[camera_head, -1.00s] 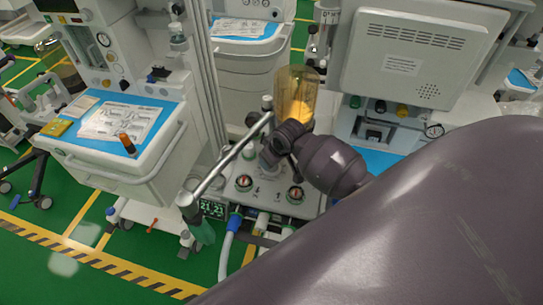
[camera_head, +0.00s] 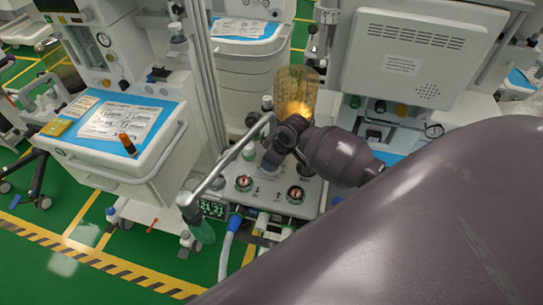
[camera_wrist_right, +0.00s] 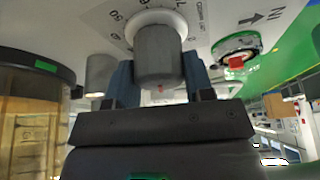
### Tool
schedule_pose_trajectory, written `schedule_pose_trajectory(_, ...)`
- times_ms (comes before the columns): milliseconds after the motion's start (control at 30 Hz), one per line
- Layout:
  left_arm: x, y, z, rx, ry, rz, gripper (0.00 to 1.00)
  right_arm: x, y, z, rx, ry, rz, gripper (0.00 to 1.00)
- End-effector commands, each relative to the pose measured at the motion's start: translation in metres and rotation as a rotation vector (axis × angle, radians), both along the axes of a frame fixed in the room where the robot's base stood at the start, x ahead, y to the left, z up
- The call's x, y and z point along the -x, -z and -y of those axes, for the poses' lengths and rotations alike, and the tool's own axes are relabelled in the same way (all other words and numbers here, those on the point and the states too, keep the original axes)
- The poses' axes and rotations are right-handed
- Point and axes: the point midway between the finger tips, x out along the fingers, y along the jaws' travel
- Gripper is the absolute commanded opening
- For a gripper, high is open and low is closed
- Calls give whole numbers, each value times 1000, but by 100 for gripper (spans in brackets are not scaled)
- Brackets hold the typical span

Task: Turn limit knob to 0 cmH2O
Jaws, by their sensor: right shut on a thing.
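A small red mark shows on the knob's near end. In the head view my dark right wrist (camera_head: 335,155) reaches to the machine beside the amber canister, and it hides the knob there. The knob's exact pointer setting cannot be read. My left gripper is not in view.
The amber canister (camera_head: 296,90) stands close behind my wrist and also shows in the right wrist view (camera_wrist_right: 30,110). A metal tube (camera_head: 230,160) runs down to a green end.

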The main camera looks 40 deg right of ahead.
Motion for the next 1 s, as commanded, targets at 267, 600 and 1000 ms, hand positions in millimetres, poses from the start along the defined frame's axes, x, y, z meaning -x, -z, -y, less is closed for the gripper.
schedule_pose_trajectory(267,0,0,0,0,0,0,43,0,0,0,0,1,-1,72)
schedule_pose_trajectory(600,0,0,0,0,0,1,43,1,-2,1,0,1,0,74)
schedule_pose_trajectory(1000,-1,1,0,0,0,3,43,20,-56,12,4,0,2,74)
